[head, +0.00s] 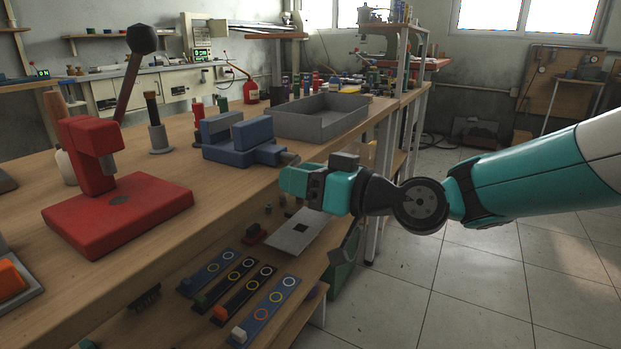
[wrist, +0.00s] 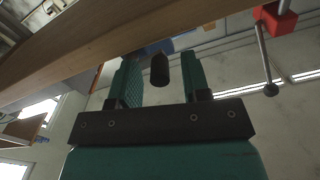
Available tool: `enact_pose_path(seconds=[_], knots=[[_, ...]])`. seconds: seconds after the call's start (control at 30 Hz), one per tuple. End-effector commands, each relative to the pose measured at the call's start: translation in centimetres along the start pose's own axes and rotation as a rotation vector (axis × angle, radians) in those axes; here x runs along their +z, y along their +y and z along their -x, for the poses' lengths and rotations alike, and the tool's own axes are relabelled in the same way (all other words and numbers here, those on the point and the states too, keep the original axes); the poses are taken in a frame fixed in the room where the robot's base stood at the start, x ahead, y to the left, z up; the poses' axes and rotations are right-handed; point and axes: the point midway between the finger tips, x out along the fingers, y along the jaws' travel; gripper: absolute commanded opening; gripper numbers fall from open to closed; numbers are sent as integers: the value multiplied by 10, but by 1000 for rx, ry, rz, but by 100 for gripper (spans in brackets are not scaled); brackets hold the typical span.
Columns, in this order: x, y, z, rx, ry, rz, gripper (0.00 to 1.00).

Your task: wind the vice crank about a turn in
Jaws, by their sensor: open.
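The blue vice (head: 232,155) stands near the front edge of the workbench, with a grey block behind its jaw. A short grey part of its crank (head: 289,159) shows at its right end, just beyond my gripper (head: 291,180). The rest of the crank is hidden by the gripper in the head view. In the wrist view, my gripper (wrist: 158,57) is open, with a teal finger on each side. A dark crank handle (wrist: 159,71) shows between the fingers, with a gap visible on both sides. I cannot tell how deep it sits between them.
The wooden workbench (head: 185,190) edge is close to my gripper. A red press (head: 118,215) with a long lever stands at left. A grey tray (head: 320,122) lies behind the vice. Several ringed strips (head: 265,312) lie on the shelf below. The floor at right is clear.

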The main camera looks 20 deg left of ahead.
Motion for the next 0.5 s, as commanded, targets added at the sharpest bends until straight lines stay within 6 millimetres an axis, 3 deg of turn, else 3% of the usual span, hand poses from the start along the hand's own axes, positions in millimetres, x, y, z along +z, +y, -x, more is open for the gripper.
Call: enact_pose_path(seconds=[0.27, 0.5], knots=[[0, 1, 8, 2, 0, -1, 43], [0, 2, 57, 7, 0, -3, 43]])
